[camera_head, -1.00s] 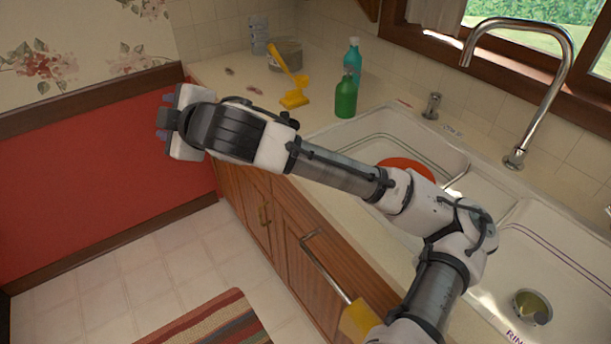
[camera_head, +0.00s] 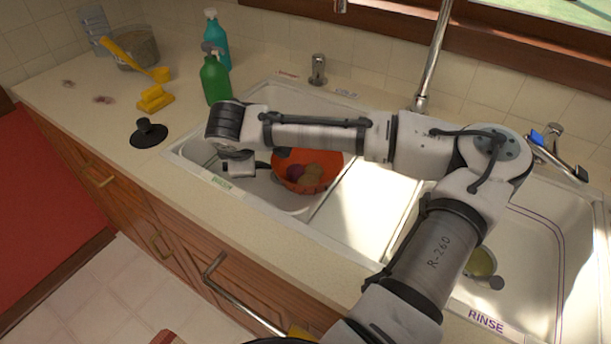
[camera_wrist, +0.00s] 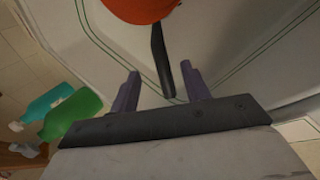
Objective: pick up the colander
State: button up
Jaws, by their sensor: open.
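The colander (camera_head: 327,182) is an orange bowl in the left sink basin, holding a few round brown and dark red items. In the wrist view its orange side (camera_wrist: 138,8) is at the top edge, and its dark handle (camera_wrist: 161,62) points down between my fingers. My gripper (camera_wrist: 161,78) is open, with one finger on each side of the handle's end and a gap on both sides. In the head view my gripper (camera_head: 240,168) is low in the basin, just left of the colander. My arm hides part of the colander's far side.
A green bottle (camera_head: 214,82) and a teal bottle (camera_head: 217,38) stand behind the basin's left corner. A black sink stopper (camera_head: 148,133) and a yellow brush (camera_head: 154,97) lie on the counter. The faucet (camera_head: 433,60) rises behind my arm. The basin walls are close around my gripper.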

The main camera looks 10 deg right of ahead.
jog(key=p+x, duration=0.1)
jog(key=x, duration=0.8)
jog(key=shift+s, duration=0.1)
jog(key=shift+c, duration=0.4)
grip_shut()
